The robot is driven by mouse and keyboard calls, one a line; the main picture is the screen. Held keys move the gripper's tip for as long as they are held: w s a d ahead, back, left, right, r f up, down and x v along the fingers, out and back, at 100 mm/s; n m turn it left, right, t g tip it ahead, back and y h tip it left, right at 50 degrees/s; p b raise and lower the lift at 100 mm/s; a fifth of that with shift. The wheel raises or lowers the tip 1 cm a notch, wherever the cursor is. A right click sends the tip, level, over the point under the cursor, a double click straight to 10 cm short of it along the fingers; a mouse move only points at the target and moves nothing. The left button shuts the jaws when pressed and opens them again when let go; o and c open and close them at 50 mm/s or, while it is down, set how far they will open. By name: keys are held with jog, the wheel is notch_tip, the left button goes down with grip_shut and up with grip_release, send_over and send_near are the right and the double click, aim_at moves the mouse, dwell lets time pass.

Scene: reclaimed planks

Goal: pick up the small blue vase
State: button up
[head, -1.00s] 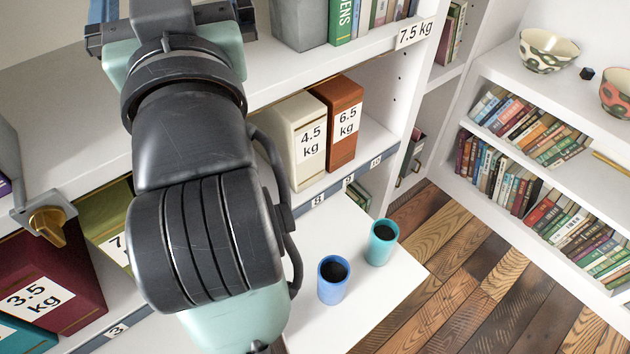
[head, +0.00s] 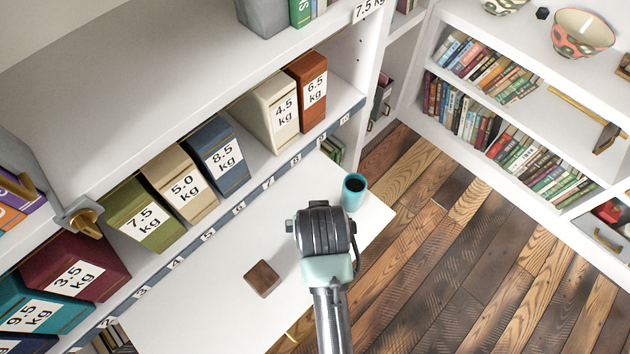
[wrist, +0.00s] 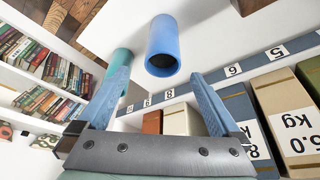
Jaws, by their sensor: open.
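The small blue vase (wrist: 163,42) shows in the wrist view, its dark open mouth facing the camera. My gripper (wrist: 159,74) is open, with one blue finger on each side below the vase's mouth in the picture. The vase appears beyond the fingertips, in line with the gap; nothing is held. In the head view my arm hides the blue vase and my fingers. A teal vase (head: 354,192) stands near the right end of the white surface, and it also shows behind the left finger in the wrist view (wrist: 121,60).
A brown wooden block (head: 262,278) lies on the white surface (head: 205,295), left of my arm. Weight-labelled boxes, including a blue one (head: 218,157), line the shelf behind. A bookcase (head: 425,55) stands at the right beyond the plank floor.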

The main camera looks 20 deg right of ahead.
jog(key=b+x, duration=0.1)
jog(key=x, duration=0.8)
jog(key=shift+w+a+f, duration=0.15)
jog(key=shift+w+f, duration=0.1)
jog(key=c, duration=1.5)
